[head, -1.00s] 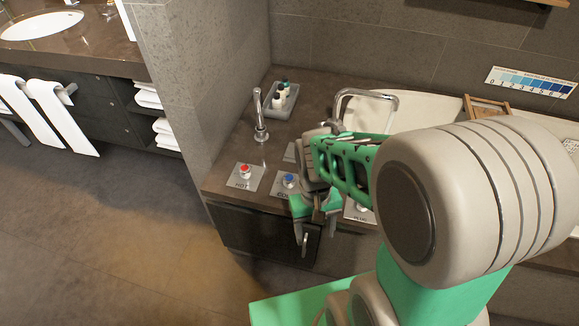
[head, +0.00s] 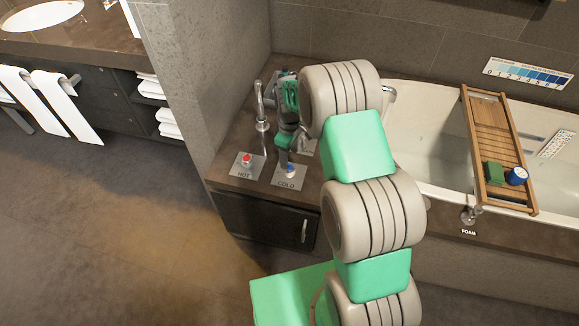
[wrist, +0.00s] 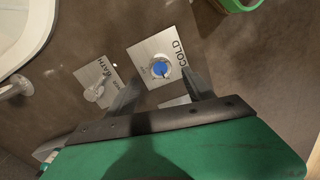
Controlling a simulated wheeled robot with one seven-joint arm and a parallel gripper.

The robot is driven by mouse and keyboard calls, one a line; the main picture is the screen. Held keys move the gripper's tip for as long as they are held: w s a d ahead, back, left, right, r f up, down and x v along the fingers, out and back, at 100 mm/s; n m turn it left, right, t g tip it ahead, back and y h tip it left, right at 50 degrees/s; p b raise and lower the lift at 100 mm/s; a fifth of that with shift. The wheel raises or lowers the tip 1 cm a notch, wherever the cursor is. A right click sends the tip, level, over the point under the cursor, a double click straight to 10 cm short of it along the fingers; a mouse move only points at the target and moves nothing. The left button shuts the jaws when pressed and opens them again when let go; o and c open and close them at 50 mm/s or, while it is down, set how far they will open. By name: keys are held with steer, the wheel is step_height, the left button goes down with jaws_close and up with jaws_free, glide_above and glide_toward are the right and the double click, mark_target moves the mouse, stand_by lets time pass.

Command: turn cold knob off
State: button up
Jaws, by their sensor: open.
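The cold knob (head: 290,169) is a small blue-topped knob on a square metal plate marked COLD (head: 288,184), at the counter's front edge. In the wrist view the cold knob (wrist: 160,69) lies ahead of the fingers, roughly centred between their tips. My gripper (head: 287,155) points down at the counter just behind the knob. Its two dark fingers are apart with nothing held, as the wrist view of my gripper (wrist: 161,80) shows. Whether a fingertip touches the knob I cannot tell. My arm hides part of the counter to the right in the head view.
The red hot knob (head: 246,159) sits on its plate just left of the cold one. A chrome faucet (head: 261,108) stands behind. A plate marked BATH with a metal lever (wrist: 95,93) is beside the cold plate. The bathtub (head: 425,130) holds a wooden caddy (head: 491,130).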

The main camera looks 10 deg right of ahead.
mark_target(289, 171)
step_height(289, 171, down, 7)
steer(key=shift+f, duration=0.1)
jaws_close()
stand_by(0.8)
